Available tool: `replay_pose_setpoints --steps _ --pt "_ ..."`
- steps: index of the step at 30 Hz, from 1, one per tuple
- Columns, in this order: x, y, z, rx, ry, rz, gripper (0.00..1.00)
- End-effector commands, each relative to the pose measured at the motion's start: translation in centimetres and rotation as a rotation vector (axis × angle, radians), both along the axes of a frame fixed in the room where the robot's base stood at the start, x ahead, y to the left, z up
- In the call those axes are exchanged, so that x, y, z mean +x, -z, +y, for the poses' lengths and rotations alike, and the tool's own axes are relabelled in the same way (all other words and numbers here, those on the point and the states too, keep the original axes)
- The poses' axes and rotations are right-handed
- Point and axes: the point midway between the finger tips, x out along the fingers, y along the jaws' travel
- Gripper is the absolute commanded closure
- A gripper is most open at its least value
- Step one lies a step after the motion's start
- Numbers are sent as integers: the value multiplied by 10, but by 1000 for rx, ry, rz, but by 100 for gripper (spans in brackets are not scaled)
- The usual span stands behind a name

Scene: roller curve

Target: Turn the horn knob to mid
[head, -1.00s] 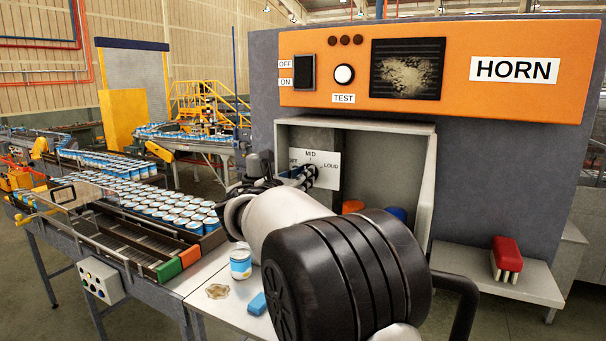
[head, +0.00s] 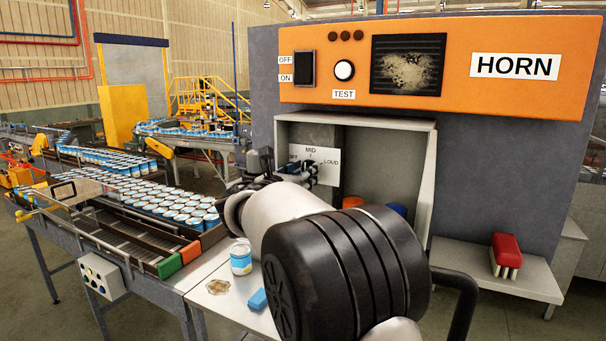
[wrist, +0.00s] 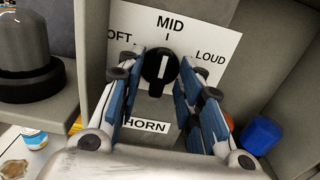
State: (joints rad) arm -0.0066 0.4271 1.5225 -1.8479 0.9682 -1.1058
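The horn knob (wrist: 160,68) is black with a white pointer line. It sits on a white label plate (wrist: 209,42) marked MID, LOUD and a partly covered word ending in OFT. The pointer stands near upright, towards the MID mark. My gripper (wrist: 164,78) has one finger on each side of the knob, spread apart; whether either touches it I cannot tell. In the head view my gripper (head: 308,172) is at the plate (head: 326,166) inside the grey recess, and the knob is hidden behind it.
The recess wall (head: 430,185) stands close on the right. A blue object (wrist: 262,134) and an orange one (head: 352,202) lie low inside. A grey dome (wrist: 25,50) is left of the plate. A can (head: 241,260) and blue block (head: 258,299) stand on the bench.

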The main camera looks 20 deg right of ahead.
Motion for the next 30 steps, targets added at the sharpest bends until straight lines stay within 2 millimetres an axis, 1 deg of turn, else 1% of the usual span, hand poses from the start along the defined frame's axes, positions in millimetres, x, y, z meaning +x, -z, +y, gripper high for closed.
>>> replay_pose_setpoints --steps 5,8,11,18,21,24,30 --pt "-1 0 2 0 -1 0 67" --pt "-7 -1 10 1 -1 -1 67" --pt "-18 -1 24 1 -3 -1 67" --pt "-49 -1 66 0 -5 0 67" --pt "-60 -1 79 1 -4 -1 67" --pt "-68 0 88 1 -3 -1 67" --pt "-74 0 95 1 0 1 67"
